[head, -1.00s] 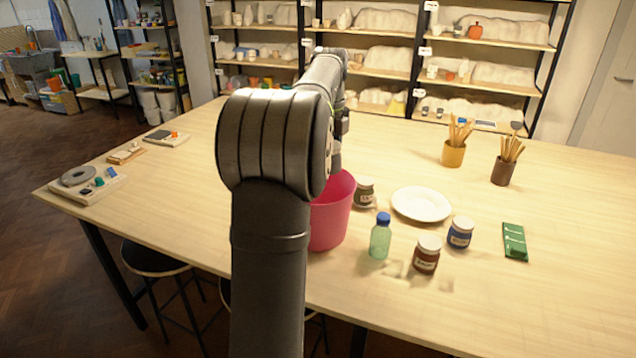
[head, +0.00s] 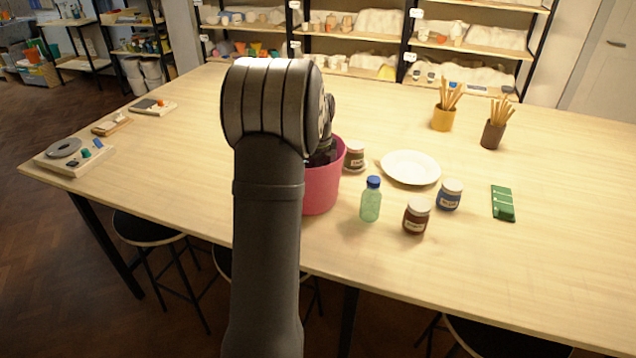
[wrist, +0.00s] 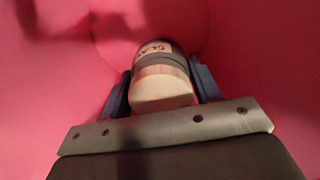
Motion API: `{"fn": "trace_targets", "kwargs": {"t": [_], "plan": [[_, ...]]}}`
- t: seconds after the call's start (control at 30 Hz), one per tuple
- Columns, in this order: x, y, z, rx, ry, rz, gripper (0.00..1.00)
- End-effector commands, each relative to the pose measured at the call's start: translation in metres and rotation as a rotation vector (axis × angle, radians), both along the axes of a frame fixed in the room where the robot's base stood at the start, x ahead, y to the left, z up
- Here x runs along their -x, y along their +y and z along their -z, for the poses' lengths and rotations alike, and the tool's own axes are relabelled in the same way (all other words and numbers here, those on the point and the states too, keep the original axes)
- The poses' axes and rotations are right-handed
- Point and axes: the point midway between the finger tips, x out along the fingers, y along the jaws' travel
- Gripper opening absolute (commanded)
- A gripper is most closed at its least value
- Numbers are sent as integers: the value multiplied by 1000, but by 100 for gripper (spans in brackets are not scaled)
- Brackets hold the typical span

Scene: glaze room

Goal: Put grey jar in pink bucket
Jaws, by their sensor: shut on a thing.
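The pink bucket (head: 322,190) stands on the table, partly hidden behind my arm in the head view. Its pink inner wall (wrist: 260,60) fills the wrist view. My gripper (wrist: 162,84) is down inside the bucket, its two blue-grey fingers on either side of the grey jar (wrist: 160,65). The jar has a pale lid facing the camera and a partly readable label. It is held between the fingers, and I cannot tell whether it touches the bucket floor. In the head view the jar is hidden.
Close right of the bucket stand a dark-labelled jar (head: 354,158), a green bottle (head: 371,203) and a white plate (head: 410,167). Two brush pots stand behind.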

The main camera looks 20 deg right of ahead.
Motion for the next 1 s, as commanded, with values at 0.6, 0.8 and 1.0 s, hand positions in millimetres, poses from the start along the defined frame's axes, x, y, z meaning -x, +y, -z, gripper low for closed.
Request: {"fn": "trace_targets", "kwargs": {"t": [0.6,0.8,1.0], "plan": [[0,0,24,1,-1,0,63],[0,0,24,1,-1,0,79],[0,0,22,1,-1,0,79]]}}
